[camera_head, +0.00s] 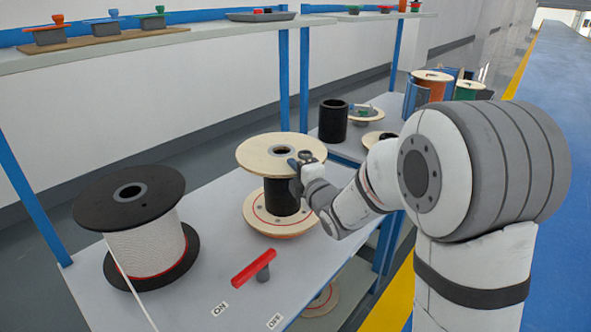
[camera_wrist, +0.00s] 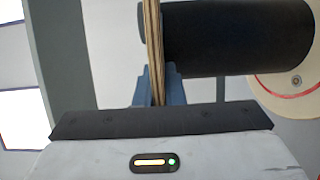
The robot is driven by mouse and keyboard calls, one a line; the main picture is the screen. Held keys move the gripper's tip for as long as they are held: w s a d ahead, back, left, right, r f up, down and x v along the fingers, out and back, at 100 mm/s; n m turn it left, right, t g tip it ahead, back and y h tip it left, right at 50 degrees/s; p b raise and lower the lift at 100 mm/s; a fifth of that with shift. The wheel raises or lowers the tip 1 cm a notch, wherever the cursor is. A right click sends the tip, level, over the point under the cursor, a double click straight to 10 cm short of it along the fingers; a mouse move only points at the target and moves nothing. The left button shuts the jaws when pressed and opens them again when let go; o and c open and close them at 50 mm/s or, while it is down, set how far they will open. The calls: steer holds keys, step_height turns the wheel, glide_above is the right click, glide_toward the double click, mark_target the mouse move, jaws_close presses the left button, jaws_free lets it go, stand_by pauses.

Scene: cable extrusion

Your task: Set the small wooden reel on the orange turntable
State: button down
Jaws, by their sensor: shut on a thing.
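The small wooden reel has a pale round top flange (camera_head: 262,148) and a black core (camera_head: 281,198). It stands upright at the middle of the table in the head view. My gripper (camera_head: 302,162) is shut on the right edge of its top flange. In the wrist view the flange (camera_wrist: 153,40) shows edge-on between the blue fingers (camera_wrist: 158,88), with the black core (camera_wrist: 235,38) beside it. Below the core is a pale disc (camera_head: 262,222) with a red ring and an orange lower edge. I cannot tell the reel's lower flange from the turntable, nor whether they touch.
A black spool of white cable (camera_head: 145,240) stands at the left, its cable running toward the front. A red T-handle (camera_head: 253,269) is close in front of the reel. A black cylinder (camera_head: 333,121) stands behind it. Shelves (camera_head: 200,47) with small parts run along the back.

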steer(key=shift+f+b, duration=0.4)
steer(key=shift+b, duration=0.1)
steer(key=c, duration=1.8)
jaws_free()
steer(key=shift+s+d, duration=0.1)
steer(key=shift+s, duration=0.05)
steer(key=b+v, duration=0.3)
steer(key=v, duration=0.7)
steer(key=shift+s+d, duration=0.15)
steer(key=shift+s, duration=0.2)
